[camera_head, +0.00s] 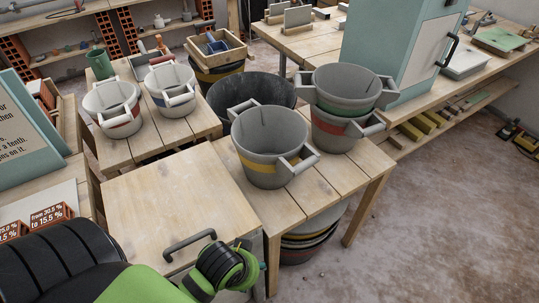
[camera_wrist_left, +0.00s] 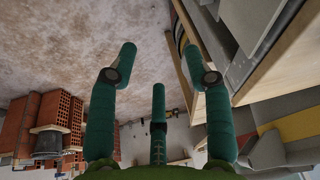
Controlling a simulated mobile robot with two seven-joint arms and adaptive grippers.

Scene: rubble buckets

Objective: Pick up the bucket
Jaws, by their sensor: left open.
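Several grey buckets with two side handles are in the head view. A yellow-striped bucket (camera_head: 251,166) stands upright at the front of the middle table. Behind it to the right, a green-striped bucket (camera_head: 345,85) sits in a red-striped one (camera_head: 331,133). Another red-striped bucket (camera_head: 118,128) and a blue-striped bucket (camera_head: 174,105) stand on the left table. My left gripper (camera_head: 250,256) is low at the front, below and apart from the yellow-striped bucket, mostly hidden by my wrist. In the left wrist view the gripper (camera_wrist_left: 158,50) has its fingers spread and empty. My right gripper is out of view.
A wooden-topped cabinet (camera_head: 175,200) with a dark handle stands beside my left arm. Stacked buckets (camera_head: 305,243) sit under the middle table (camera_head: 340,178). A large black tub (camera_head: 245,92) stands behind. A pale green machine (camera_head: 400,45) is at the back right. The floor at right is clear.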

